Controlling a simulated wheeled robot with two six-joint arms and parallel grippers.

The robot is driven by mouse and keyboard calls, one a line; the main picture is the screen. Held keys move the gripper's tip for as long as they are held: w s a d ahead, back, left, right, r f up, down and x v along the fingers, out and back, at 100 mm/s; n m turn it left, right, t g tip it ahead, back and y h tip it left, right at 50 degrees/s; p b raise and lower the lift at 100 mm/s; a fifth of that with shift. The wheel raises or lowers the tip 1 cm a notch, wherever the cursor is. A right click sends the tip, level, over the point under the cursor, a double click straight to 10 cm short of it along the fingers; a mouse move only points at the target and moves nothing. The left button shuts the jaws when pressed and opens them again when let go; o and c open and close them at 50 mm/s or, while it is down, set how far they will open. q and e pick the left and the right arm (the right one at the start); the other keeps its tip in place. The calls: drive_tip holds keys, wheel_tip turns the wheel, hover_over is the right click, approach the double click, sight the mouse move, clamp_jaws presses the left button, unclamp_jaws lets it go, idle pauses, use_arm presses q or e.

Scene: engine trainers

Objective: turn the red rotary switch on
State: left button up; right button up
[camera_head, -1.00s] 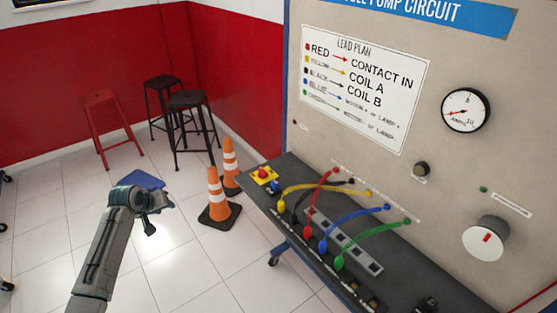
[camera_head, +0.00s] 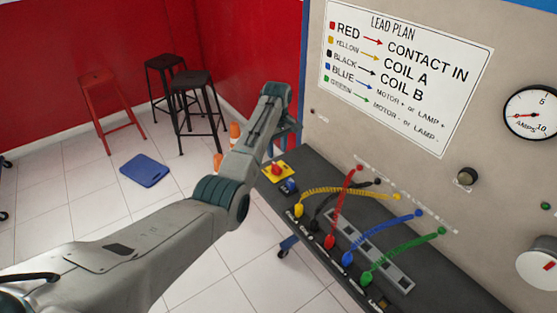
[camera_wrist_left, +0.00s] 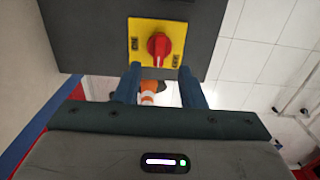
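The red rotary switch (camera_head: 277,169) sits on a yellow plate at the far left end of the dark bench ledge. In the left wrist view the red knob (camera_wrist_left: 159,45) shows close, on its yellow plate (camera_wrist_left: 139,34). My left gripper (camera_wrist_left: 160,68) is open, with its two blue fingers apart and nothing between them. In that picture the fingertips lie just below the knob, one on each side; I see no contact. In the head view my left arm reaches to the switch end of the ledge and its wrist partly hides the gripper. My right gripper is not in view.
Coloured leads, such as the yellow lead (camera_head: 345,190) and red lead (camera_head: 344,208), arch over the ledge right of the switch. The upright panel (camera_head: 480,130) stands behind. Orange cones (camera_head: 234,130) are partly hidden by my arm. A blue mat (camera_head: 145,170) and stools (camera_head: 193,95) are on the floor.

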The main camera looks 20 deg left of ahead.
sight(277, 166)
use_arm(q)
wheel_tip(277, 166, down, 7)
drive_tip(key=shift+w+a+f+p, duration=0.1)
drive_tip(key=shift+p, duration=0.4)
clamp_jaws()
